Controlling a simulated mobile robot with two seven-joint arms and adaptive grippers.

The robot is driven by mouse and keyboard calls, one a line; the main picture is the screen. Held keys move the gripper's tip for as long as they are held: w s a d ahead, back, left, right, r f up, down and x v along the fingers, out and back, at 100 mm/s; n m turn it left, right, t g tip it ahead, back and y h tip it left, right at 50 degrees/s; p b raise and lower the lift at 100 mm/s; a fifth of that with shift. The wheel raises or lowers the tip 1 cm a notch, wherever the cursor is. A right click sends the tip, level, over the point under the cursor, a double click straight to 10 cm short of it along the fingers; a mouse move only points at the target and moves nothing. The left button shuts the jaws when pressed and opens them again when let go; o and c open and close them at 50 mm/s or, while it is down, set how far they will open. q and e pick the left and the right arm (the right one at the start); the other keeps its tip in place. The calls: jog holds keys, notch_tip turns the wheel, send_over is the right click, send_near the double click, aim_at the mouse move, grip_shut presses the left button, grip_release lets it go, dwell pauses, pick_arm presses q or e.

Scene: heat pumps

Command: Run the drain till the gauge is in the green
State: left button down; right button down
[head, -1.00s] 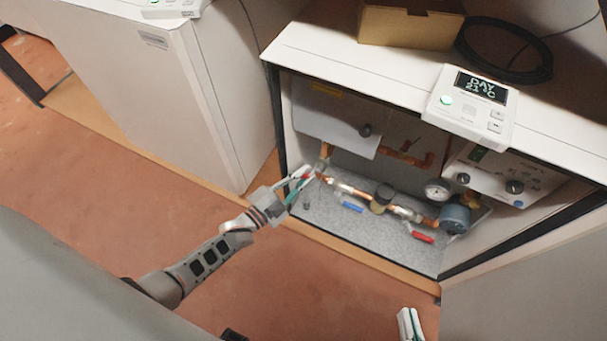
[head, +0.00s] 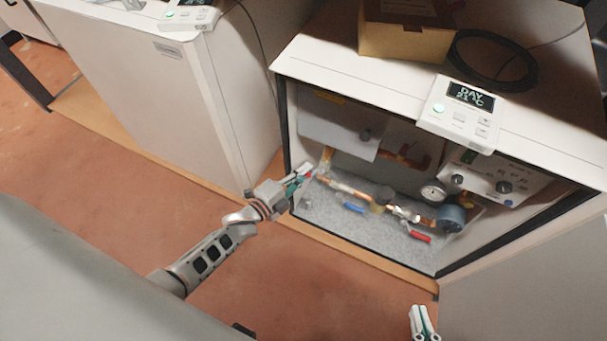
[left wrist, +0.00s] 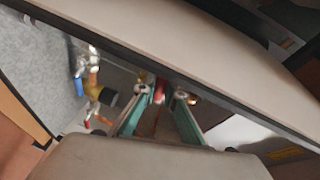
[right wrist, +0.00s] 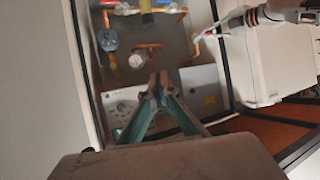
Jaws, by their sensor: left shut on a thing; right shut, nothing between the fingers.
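The open cabinet holds a copper pipe run with a round white gauge (head: 434,192), which also shows in the right wrist view (right wrist: 137,60). Its needle and green band are too small to read. My left gripper (head: 305,174) is at the left end of the pipe run, shut on what looks like the drain handle. In the left wrist view a small red part (left wrist: 160,90) shows between its fingertips; the fingers hide most of it. My right gripper (head: 424,322) is shut and empty, low in front of the cabinet; its fingertips (right wrist: 158,84) meet.
A blue lever (head: 354,207) and a red lever (head: 419,236) hang below the pipes. A blue round pump (head: 451,217) sits right of the gauge, below a control panel (head: 497,180). A thermostat (head: 460,115) reading DAY 21 °C, a cardboard box (head: 405,38) and a black cable coil (head: 492,60) lie on top.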

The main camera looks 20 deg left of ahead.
pick_arm(q)
jog(key=shift+r+m+y+p, duration=0.3)
jog(key=shift+r+m, duration=0.1)
jog(key=shift+m, duration=0.5)
jog(key=c, duration=2.1)
grip_release()
jog(key=shift+r+v, duration=0.15)
jog(key=shift+v, duration=2.85)
jog(key=shift+r+v, duration=0.1)
jog(key=shift+v, duration=2.9)
jog(key=shift+a, duration=0.1)
